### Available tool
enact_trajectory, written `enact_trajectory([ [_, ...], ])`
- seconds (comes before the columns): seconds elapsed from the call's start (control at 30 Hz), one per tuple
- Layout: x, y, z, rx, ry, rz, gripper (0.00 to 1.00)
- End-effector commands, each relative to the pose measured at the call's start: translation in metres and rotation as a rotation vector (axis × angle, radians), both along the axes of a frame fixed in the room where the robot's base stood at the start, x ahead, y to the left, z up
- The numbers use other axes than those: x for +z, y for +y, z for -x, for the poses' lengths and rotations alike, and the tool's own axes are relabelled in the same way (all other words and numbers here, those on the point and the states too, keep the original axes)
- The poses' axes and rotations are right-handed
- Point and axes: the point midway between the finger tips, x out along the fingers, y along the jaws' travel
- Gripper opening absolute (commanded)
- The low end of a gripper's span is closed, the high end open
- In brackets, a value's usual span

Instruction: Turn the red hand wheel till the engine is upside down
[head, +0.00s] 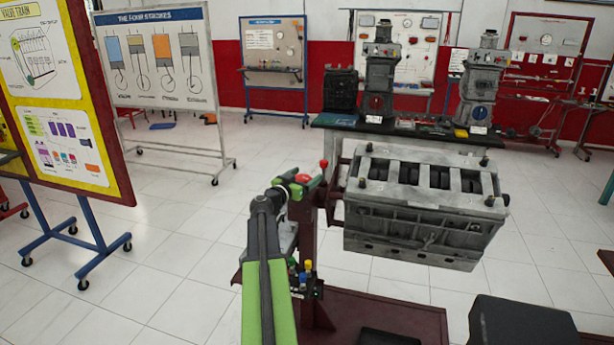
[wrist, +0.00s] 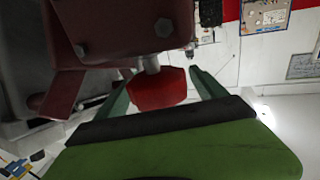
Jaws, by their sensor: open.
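The grey engine block (head: 425,215) hangs on a dark red stand, with a row of rectangular openings on its upper face. The red hand wheel (wrist: 158,90) sits on a short grey shaft below a dark red housing (wrist: 120,25) in the wrist view. My gripper (wrist: 161,76) is open, with one green finger on each side of the wheel; I cannot tell whether either touches it. In the head view my gripper (head: 302,182) is at the stand's left side, around the small red wheel, which it partly hides.
Small coloured bottles (head: 303,275) stand on a tray below my gripper. A black box (head: 520,325) is at the front right. A dark bench (head: 400,127) with engine models is behind the block. Display boards (head: 157,60) stand at left, with open tiled floor between.

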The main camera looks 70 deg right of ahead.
Motion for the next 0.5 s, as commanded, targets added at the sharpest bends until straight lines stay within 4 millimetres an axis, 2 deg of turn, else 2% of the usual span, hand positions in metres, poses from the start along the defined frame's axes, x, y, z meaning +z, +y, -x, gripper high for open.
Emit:
enact_trajectory([
  [0.1,0.0000,-0.0073,0.0019,0.000,0.000,0.000,0.81],
  [0.33,0.0000,-0.0073,0.0025,0.000,0.000,0.000,0.81],
  [0.37,0.0000,-0.0073,0.0025,0.000,0.000,0.000,0.79],
  [0.5,0.0000,-0.0072,0.0025,-0.001,0.000,0.000,0.61],
])
